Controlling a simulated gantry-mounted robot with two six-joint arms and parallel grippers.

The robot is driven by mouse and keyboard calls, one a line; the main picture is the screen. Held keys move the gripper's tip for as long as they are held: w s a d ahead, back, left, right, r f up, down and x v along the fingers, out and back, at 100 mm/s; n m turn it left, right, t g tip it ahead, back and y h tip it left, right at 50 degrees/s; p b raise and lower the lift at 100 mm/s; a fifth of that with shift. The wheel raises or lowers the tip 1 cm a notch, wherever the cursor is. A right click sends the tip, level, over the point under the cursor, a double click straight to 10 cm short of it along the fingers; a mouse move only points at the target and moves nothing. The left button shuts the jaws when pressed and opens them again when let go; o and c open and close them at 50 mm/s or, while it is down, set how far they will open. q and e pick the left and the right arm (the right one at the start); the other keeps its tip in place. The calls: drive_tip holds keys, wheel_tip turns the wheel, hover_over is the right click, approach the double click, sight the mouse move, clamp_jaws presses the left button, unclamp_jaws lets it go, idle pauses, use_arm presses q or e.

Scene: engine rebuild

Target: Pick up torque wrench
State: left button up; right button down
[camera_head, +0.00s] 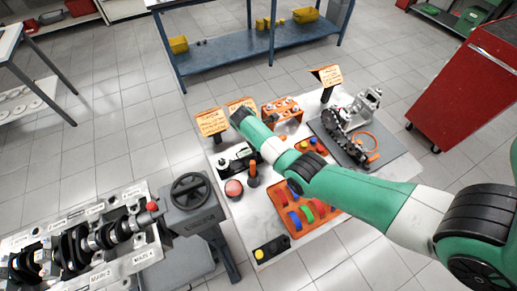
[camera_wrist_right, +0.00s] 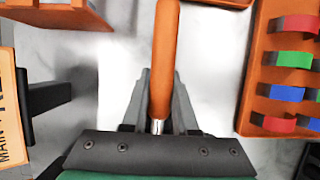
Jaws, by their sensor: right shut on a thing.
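In the right wrist view, the torque wrench (camera_wrist_right: 165,50) shows as an orange handle with a short bright metal section at its lower end. It lies between the dark fingers of my right gripper (camera_wrist_right: 157,100), which is shut on it. The rest of the wrench is hidden behind the gripper body. In the head view my right arm reaches in from the right over the white worktable (camera_head: 273,238), and its wrist hides much of the gripper. My left gripper is not in view.
An orange tray (camera_head: 277,187) of coloured shells, also in the wrist view (camera_wrist_right: 247,100), lies beside the gripper. Orange signs (camera_head: 211,122), a red button (camera_head: 234,188) and a chain assembly (camera_head: 345,135) share the table. An engine block (camera_head: 110,272) stands left.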

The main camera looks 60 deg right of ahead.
wheel_tip(320, 180, up, 10)
drive_tip(key=p, duration=0.4)
drive_tip(key=shift+r, duration=0.1)
drive_tip(key=c, duration=1.4)
unclamp_jaws()
clamp_jaws()
